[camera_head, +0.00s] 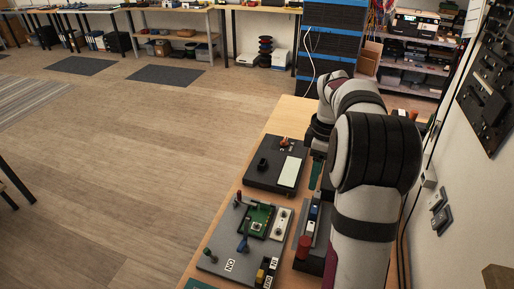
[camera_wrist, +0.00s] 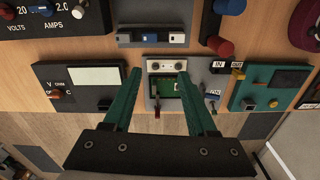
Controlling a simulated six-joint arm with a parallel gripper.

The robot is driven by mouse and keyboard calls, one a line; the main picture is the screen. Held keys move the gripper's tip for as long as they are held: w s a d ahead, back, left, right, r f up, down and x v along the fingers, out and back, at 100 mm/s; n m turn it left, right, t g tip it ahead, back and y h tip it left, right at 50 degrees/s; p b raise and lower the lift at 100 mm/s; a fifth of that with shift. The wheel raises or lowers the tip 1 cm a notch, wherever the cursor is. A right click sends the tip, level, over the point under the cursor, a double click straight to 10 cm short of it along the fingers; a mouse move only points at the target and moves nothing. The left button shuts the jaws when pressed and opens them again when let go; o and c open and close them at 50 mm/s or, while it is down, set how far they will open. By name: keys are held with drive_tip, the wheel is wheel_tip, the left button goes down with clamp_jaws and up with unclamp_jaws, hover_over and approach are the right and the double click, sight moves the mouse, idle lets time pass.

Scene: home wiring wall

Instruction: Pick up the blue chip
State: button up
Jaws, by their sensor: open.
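A small blue piece (camera_head: 313,209), which may be the blue chip, sits in a dark rack (camera_head: 318,262) beside a white piece. My gripper (camera_wrist: 160,74) has two green fingers spread apart with nothing held. Its fingertips point toward a grey plate with a green circuit board (camera_wrist: 166,90), below the rack in the picture.
A grey board (camera_head: 215,262) carries a green circuit, a blue lever and a red-topped post. Behind it stands a dark panel (camera_head: 262,178) with knobs. The wall borders the right; open floor lies left.

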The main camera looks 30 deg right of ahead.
sight(314, 209)
drive_tip(key=shift+n, duration=0.5)
drive_tip(key=d+f, duration=0.1)
drive_tip(key=f, duration=1)
drive_tip(key=d+f, duration=0.1)
drive_tip(key=f, duration=0.5)
drive_tip(key=shift+w+d, duration=0.15)
drive_tip(key=shift+d, duration=0.2)
drive_tip(key=shift+r, duration=0.1)
clamp_jaws()
